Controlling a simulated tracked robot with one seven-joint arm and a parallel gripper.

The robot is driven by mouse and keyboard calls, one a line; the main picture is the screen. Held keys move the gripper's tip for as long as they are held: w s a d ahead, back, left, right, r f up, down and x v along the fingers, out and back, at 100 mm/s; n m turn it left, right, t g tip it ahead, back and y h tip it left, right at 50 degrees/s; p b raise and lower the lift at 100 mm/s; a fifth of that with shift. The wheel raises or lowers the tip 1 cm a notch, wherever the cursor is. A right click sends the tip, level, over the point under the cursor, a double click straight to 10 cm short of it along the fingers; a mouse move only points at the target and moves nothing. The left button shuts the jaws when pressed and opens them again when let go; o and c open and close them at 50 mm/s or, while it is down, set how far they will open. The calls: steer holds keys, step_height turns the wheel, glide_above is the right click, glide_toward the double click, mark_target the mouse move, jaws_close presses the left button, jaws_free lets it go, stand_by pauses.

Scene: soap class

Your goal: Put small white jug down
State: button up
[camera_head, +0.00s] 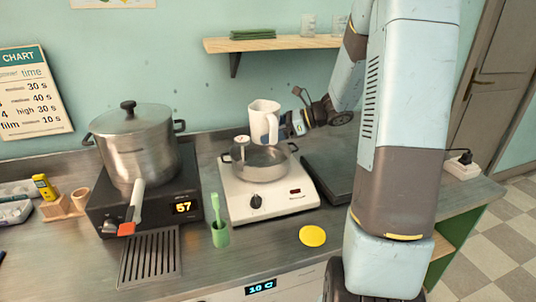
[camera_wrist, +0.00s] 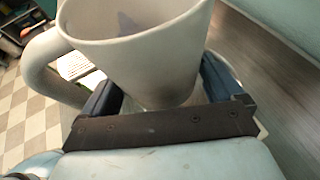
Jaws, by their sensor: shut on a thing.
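The small white jug (camera_head: 264,118) is upright in the head view, in line with the upper back part of a shallow steel pan (camera_head: 262,168) on a white hotplate. The gap between jug and pan is hard to judge. My gripper (camera_head: 290,124) comes from the right and is shut on the jug. In the wrist view the jug (camera_wrist: 140,60) fills the space between the two blue fingers (camera_wrist: 165,92), with its handle to the left. Its rim is at the top and its inside is partly visible. Its base is hidden.
The white hotplate (camera_head: 292,205) has a dark flat plate (camera_head: 335,178) to its right. A large lidded pot (camera_head: 133,148) stands on a black heater at left. A green cup with a brush (camera_head: 220,236) and a yellow disc (camera_head: 312,236) are at the front. A shelf (camera_head: 275,44) hangs above.

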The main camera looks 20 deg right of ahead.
steer(key=shift+d+f, duration=0.15)
steer(key=shift+f, duration=3.4)
steer(key=shift+f, duration=0.15)
steer(key=o, duration=0.8)
